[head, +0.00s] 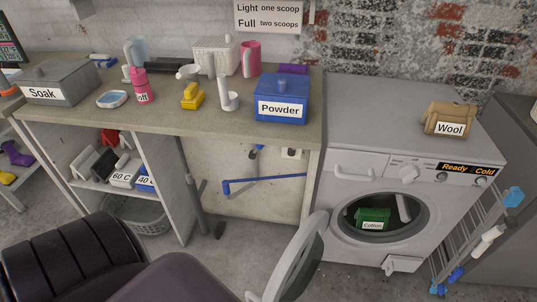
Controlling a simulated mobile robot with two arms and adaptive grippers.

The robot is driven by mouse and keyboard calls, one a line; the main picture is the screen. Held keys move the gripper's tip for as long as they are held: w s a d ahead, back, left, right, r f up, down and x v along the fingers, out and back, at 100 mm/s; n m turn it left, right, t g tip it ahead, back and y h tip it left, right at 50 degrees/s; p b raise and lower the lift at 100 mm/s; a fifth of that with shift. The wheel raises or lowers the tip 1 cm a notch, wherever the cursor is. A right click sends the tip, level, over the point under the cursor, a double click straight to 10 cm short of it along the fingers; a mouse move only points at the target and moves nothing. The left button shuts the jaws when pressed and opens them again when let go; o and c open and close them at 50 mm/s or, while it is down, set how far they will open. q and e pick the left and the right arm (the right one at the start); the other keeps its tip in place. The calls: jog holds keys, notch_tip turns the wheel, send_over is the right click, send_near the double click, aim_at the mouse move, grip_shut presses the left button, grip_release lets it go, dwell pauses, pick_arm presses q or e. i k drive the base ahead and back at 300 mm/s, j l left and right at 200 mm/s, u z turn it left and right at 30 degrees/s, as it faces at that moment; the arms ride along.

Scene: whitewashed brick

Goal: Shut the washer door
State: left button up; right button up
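The washer (350,110) is a light grey front-loader at the right of the head view, with a display reading "Ready Cold". Its round door (306,252) stands open, swung out to the left and towards me, seen at a steep angle. A small handle (254,296) shows at the door's free side by the bottom edge of the view. The round opening (424,212) is uncovered. Inside it are a green box (373,214) labelled "Cotton" and a pale rod-like piece. Neither of my grippers is in view.
A worktop (200,125) left of the washer holds a blue "Powder" box (281,97) and several laundry items. A tan "Wool" box (450,116) sits on the washer. A small flap (402,264) juts out low on its front. A drying rack (470,240) stands at the right.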

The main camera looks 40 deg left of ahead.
aim_at(299, 263)
jog(key=k+j+z, duration=0.1)
jog(key=j, duration=0.3)
jog(key=k+j+z, duration=0.1)
jog(key=j, duration=0.3)
jog(key=k+j+z, duration=0.1)
jog(key=j, duration=0.3)
jog(key=k+j+z, duration=0.1)
jog(key=j, duration=0.3)
jog(key=k+j, duration=0.2)
jog(key=j, duration=0.2)
jog(key=i+z, duration=0.05)
